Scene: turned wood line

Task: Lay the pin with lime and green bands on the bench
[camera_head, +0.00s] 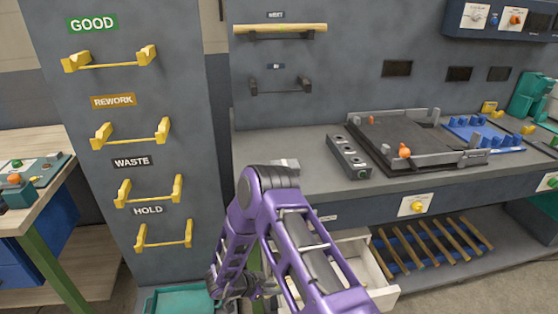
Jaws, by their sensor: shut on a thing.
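My gripper (238,288) is low in front of the bench, near the open drawer, and small and dark in this view. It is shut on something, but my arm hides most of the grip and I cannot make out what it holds. I cannot clearly see a pin with lime and green bands. The grey bench (272,178) runs to the right above my gripper, with bare top at its left end.
A wooden pin (280,28) lies across the upper wall rack. An open drawer (382,297) juts out below the bench. A grey block (348,156) and a dark tray (400,135) stand on the bench. Yellow racks (110,62) line the left panel. Several rods (430,245) lie below.

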